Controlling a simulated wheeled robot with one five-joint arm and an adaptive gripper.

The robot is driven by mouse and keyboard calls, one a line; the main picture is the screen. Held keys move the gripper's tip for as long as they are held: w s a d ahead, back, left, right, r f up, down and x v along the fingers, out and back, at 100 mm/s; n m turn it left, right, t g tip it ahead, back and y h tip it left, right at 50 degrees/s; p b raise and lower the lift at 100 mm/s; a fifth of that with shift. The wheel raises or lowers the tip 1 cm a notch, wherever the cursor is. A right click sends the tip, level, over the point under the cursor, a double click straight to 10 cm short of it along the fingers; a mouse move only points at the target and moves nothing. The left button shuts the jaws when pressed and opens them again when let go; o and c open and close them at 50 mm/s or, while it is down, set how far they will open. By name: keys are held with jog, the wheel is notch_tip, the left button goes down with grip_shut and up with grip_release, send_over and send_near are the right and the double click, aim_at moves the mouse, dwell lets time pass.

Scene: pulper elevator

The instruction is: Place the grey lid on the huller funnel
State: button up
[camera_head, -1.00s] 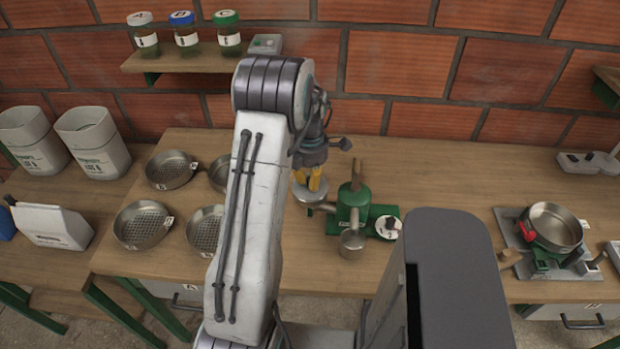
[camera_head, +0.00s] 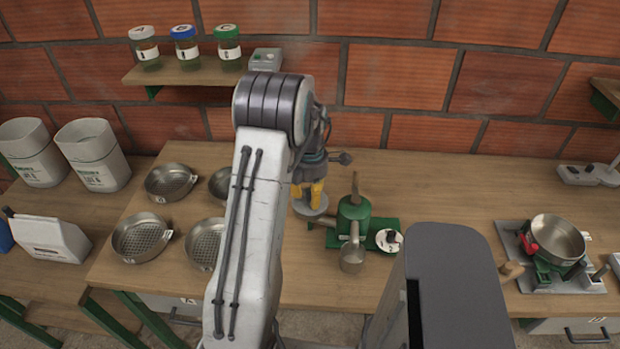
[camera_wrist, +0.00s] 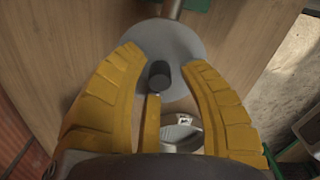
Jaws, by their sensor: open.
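The grey lid (camera_wrist: 165,38) is a round disc with a dark upright knob (camera_wrist: 158,76). My gripper (camera_wrist: 162,62) is open, its yellow fingers spread on either side of the knob. In the head view my gripper (camera_head: 309,197) is just above the lid (camera_head: 316,209). The green huller (camera_head: 353,213) stands right of the lid. A metal tube (camera_wrist: 173,9) runs from under the lid toward the huller. The lid is over the tube's outer end; the funnel itself is hidden, so I cannot tell how the lid is seated.
Several round sieves (camera_head: 142,237) lie on the table to the left. A metal cup (camera_head: 352,259) is at the huller's front, with a white round dial (camera_head: 389,240) to its right. A metal pan (camera_head: 557,238) stands far right.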

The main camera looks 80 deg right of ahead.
aim_at(310, 194)
jog(key=shift+r+p, duration=0.3)
jog(key=shift+r, duration=0.25)
notch_tip(310, 194, up, 4)
jog(key=shift+r+b, duration=0.1)
jog(key=shift+b, duration=0.45)
jog(key=shift+r+b, duration=0.35)
jog(key=shift+b, duration=0.35)
notch_tip(310, 194, up, 6)
jog(key=r+b, duration=0.1)
jog(key=b, duration=0.2)
jog(key=w+a+r+m+t+h, duration=0.1)
jog(key=w+a+r, duration=0.1)
jog(key=w+a, duration=0.9)
jog(key=w+a+r+m, duration=0.1)
jog(key=w+a+r, duration=0.1)
jog(key=w+a, duration=0.9)
jog(key=a+f+m+t, duration=0.1)
jog(key=a+f+m, duration=0.1)
jog(key=a, duration=0.9)
jog(key=s+a+f+m+t+y, duration=0.1)
jog(key=a+f, duration=0.1)
jog(key=a, duration=1)
jog(key=shift+s+a+f+m+t, duration=0.15)
jog(key=shift+s+a+m+t, duration=0.1)
jog(key=shift+m+t, duration=0.15)
